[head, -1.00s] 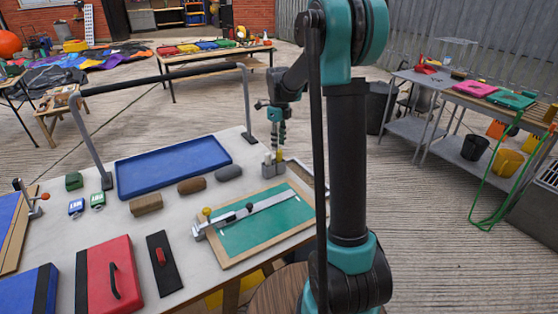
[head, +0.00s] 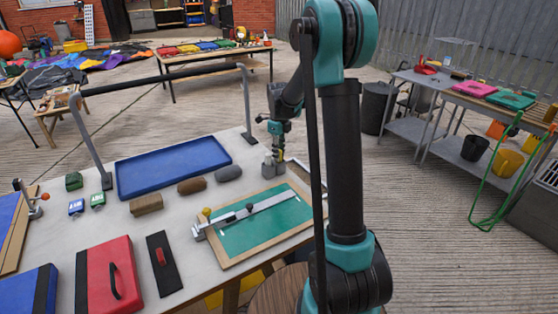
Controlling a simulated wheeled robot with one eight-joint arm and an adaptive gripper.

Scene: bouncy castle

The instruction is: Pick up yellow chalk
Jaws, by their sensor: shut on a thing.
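My gripper (head: 277,148) points down at the back right of the white table, just above a small grey holder (head: 268,168). It is shut on the yellow chalk (head: 278,155), which shows as a small yellow patch at the fingertips. The chalk's lower end is at the holder. I cannot tell whether it is still inside it or clear of it.
A green board with a wooden frame (head: 228,262) and a metal ruler lies in front of the holder. A blue tray (head: 172,168), grey and brown blocks (head: 191,186) and a black rail (head: 165,78) are to the left.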

